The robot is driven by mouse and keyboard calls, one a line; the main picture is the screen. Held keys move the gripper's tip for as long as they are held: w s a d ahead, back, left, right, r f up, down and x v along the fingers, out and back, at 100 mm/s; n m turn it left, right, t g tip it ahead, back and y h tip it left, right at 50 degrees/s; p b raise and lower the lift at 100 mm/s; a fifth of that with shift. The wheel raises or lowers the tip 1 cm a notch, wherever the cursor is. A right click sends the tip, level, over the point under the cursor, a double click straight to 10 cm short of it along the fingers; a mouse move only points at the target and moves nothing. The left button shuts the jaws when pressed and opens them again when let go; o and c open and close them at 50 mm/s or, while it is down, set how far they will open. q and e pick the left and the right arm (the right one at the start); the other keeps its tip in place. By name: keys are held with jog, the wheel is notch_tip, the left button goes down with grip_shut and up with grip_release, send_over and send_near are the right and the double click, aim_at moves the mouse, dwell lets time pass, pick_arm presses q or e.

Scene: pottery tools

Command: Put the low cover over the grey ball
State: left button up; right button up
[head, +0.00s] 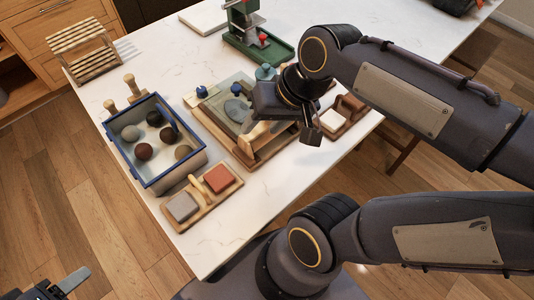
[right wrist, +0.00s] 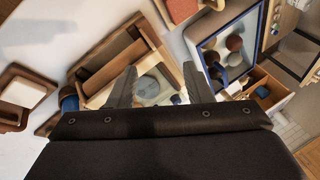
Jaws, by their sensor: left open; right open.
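I cannot tell for sure which is the grey ball. A round grey piece (head: 237,110) lies on a wooden-framed board right of the bin and also shows in the right wrist view (right wrist: 147,85). I cannot tell whether it is the low cover. My right gripper (head: 304,130) is open and empty above the board's right part; its fingers (right wrist: 160,86) show apart. My left gripper (head: 62,285) is open at the lower left, off the table.
Blue-knobbed pieces (head: 202,91) stand by the board. A tray with grey and orange blocks (head: 218,179) lies in front. A wooden holder with a white block (head: 332,121) is at right. A green press (head: 258,42) and slatted rack (head: 82,48) stand behind.

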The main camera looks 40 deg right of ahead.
jog(key=s+a+f+n+t, duration=0.1)
jog(key=s+a+f+n, duration=0.1)
jog(key=s+f, duration=0.2)
jog(key=shift+a+f+n+y, duration=0.3)
jog(key=shift+n, duration=0.1)
jog(key=shift+s, duration=0.1)
dwell(0.8)
